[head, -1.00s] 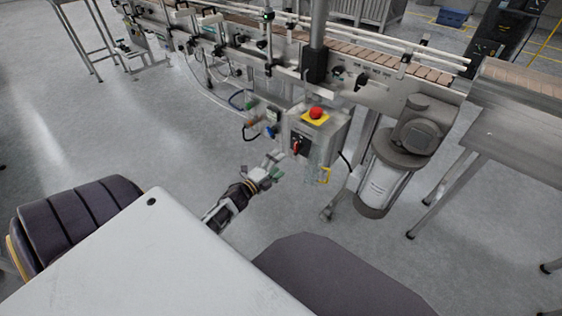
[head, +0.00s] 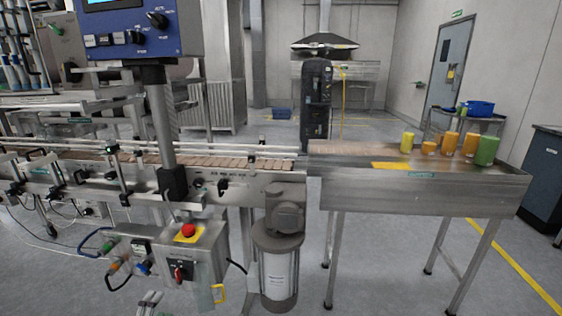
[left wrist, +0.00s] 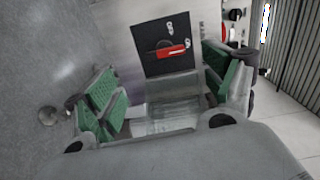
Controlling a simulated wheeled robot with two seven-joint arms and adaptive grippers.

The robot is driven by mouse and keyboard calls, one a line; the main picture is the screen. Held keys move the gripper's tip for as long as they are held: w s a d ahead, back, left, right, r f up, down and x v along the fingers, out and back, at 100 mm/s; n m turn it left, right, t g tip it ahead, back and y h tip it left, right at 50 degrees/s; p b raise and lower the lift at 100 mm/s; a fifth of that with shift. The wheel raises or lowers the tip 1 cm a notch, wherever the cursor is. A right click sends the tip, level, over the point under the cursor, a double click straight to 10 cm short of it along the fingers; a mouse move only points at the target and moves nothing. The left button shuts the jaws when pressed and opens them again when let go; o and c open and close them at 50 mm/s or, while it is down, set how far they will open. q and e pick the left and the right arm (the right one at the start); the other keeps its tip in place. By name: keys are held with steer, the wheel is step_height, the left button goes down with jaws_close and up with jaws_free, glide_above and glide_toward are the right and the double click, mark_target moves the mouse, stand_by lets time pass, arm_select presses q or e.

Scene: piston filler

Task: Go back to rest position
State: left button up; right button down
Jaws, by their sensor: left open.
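My left gripper (head: 149,301) shows only in part at the bottom edge of the head view, below and left of the control box (head: 205,250). In the left wrist view my left gripper (left wrist: 167,82) has its green-padded fingers spread wide apart, with nothing clearly held. Beyond the fingers is a red rotary switch (left wrist: 172,52) on a black plate, apart from the pads. The red switch (head: 179,272) also shows on the box front in the head view. My right gripper is in neither view.
A red emergency button (head: 188,230) tops the control box. A conveyor (head: 240,180) runs above it, with a motor (head: 280,262) to the right. A steel table (head: 420,195) holds several yellow, orange and green containers. A blue-cased panel (head: 125,35) stands upper left.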

arm_select(q)
steer(key=s+a+f+n+g+y, duration=0.2)
steer(key=a+f+n+g+y, duration=0.35)
steer(key=n, duration=0.65)
steer(key=s+d+r+n+g+h, duration=0.15)
steer(key=s+d, duration=0.25)
steer(key=d, duration=0.6)
steer(key=s+d+n+g+h, duration=0.1)
steer(key=s+d+g+h, duration=0.15)
steer(key=s+d, duration=0.45)
steer(key=s+d+r+n+g+h, duration=0.1)
steer(key=s+d+g+h, duration=0.15)
steer(key=d, duration=0.95)
steer(key=s+d+f+g+h+p, duration=0.1)
steer(key=s+d+f, duration=0.2)
steer(key=s, duration=0.3)
steer(key=shift+d, duration=0.3)
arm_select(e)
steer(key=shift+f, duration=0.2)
arm_select(q)
steer(key=shift+s+f+p, duration=0.1)
steer(key=shift+f+p, duration=0.1)
steer(key=shift+p, duration=0.6)
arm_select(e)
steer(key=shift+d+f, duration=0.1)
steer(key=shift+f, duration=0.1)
